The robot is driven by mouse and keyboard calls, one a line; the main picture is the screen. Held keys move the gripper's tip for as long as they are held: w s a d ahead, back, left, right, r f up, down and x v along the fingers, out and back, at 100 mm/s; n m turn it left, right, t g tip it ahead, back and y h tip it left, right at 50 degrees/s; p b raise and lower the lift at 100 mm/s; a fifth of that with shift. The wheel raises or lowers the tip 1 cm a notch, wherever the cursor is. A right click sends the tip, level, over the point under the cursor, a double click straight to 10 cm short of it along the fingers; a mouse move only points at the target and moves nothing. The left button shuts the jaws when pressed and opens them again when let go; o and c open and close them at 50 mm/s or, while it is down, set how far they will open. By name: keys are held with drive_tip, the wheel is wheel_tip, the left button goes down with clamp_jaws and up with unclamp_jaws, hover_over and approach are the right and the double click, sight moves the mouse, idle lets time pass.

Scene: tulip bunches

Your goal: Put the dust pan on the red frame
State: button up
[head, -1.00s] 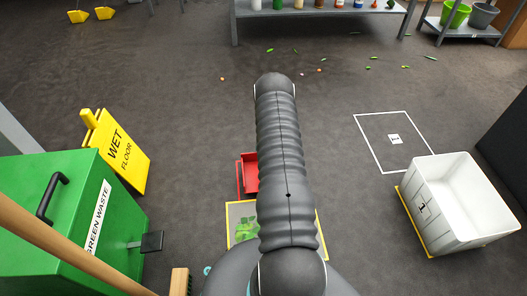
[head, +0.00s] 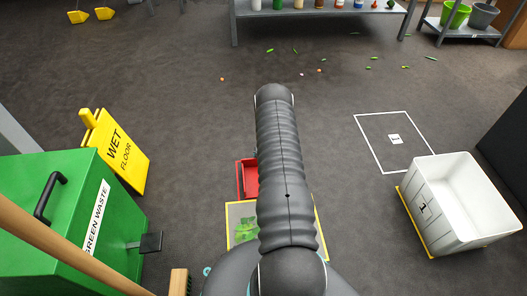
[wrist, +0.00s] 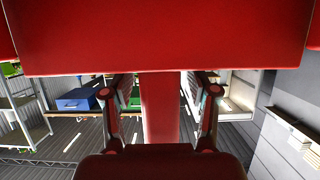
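The red dust pan (head: 249,178) shows in the head view just left of my arm, which hides its right part. A thin red floor outline, the red frame (head: 238,190), shows at its left edge. The pan overlaps this frame; I cannot tell whether it touches the floor. In the wrist view the pan (wrist: 160,35) fills the top, and its red handle (wrist: 160,105) runs down between the two fingers of my gripper (wrist: 160,85). The head view hides my gripper behind the arm.
A yellow frame with green scraps (head: 242,225) lies just nearer. The green waste bin (head: 60,215) and wet floor sign (head: 122,155) stand left. A white crate (head: 455,205) and white floor outline (head: 393,140) are right. Open floor with scattered scraps lies beyond.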

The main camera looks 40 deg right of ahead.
drive_tip(key=shift+r, duration=0.25)
drive_tip(key=p+v, duration=0.1)
drive_tip(key=v, duration=1)
drive_tip(key=w+a+r+n+y, duration=0.15)
drive_tip(key=w+r, duration=0.25)
drive_tip(key=r, duration=0.5)
drive_tip(key=w+a+r+y, duration=0.1)
drive_tip(key=w+a+r, duration=0.2)
drive_tip(key=w+r, duration=0.35)
drive_tip(key=s+a+r+n+g+y, duration=0.1)
drive_tip(key=a+r, duration=0.4)
drive_tip(key=r, duration=0.3)
drive_tip(key=s+a+r+n+g+y, duration=0.15)
drive_tip(key=a+r, duration=0.25)
drive_tip(key=r, duration=0.4)
drive_tip(key=s+a+r+g, duration=0.1)
drive_tip(key=s+a+r, duration=1)
drive_tip(key=r, duration=0.2)
drive_tip(key=s+a+r+n+g+y, duration=0.1)
drive_tip(key=s+a+r, duration=0.1)
drive_tip(key=s, duration=0.7)
drive_tip(key=s+a+r+n+g+y, duration=0.1)
drive_tip(key=s+a+r, duration=0.2)
drive_tip(key=s, duration=0.6)
drive_tip(key=shift+s+a+r, duration=0.25)
drive_tip(key=shift+s+a, duration=0.05)
drive_tip(key=shift+a, duration=0.6)
